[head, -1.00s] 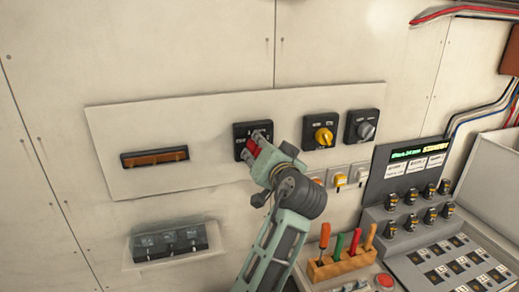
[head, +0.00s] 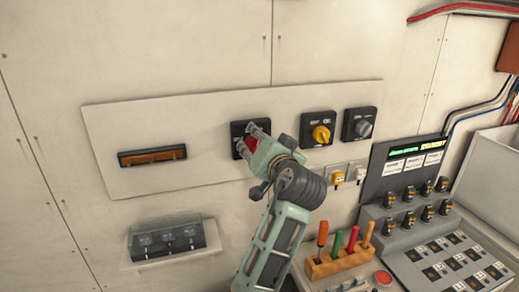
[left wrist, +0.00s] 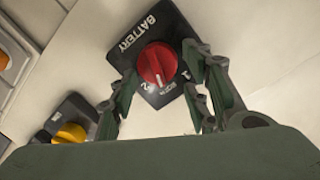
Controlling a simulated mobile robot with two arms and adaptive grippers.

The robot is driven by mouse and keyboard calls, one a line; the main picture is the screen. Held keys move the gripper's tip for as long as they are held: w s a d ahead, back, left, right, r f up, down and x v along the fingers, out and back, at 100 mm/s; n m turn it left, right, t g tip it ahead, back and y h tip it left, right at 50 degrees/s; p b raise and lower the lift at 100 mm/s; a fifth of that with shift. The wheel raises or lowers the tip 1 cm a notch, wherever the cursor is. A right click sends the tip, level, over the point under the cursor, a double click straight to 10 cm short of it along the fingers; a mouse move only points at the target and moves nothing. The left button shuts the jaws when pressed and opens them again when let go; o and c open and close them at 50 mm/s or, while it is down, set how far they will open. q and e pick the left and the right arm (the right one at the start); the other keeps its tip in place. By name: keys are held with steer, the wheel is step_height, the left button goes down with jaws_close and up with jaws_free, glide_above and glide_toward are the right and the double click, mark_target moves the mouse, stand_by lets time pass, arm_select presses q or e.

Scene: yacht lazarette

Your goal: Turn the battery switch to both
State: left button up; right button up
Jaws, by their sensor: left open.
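The battery switch (head: 236,127) is a black square plate with a red round knob, on the pale wall panel. In the left wrist view the plate (left wrist: 175,22) reads BATTERY, with 1 and 2 beside the red knob (left wrist: 157,65). The knob's white mark is on its lower part, towards small lettering between 2 and 1 that is hard to read. My left gripper (head: 254,137) is open at the switch, fingers on either side of the knob; contact cannot be told. It also shows in the left wrist view (left wrist: 160,75). My right gripper is not in view.
A yellow-knob switch (head: 320,133) and a grey-knob switch (head: 364,128) sit close on the right. Below them are small outlets (head: 336,178), a tool rack (head: 325,265) and a control console (head: 415,235). A recessed orange handle (head: 153,156) is left; a covered box (head: 167,241) is below.

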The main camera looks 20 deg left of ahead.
arm_select(q)
steer(key=r, duration=0.8)
steer(key=shift+d+r, duration=0.2)
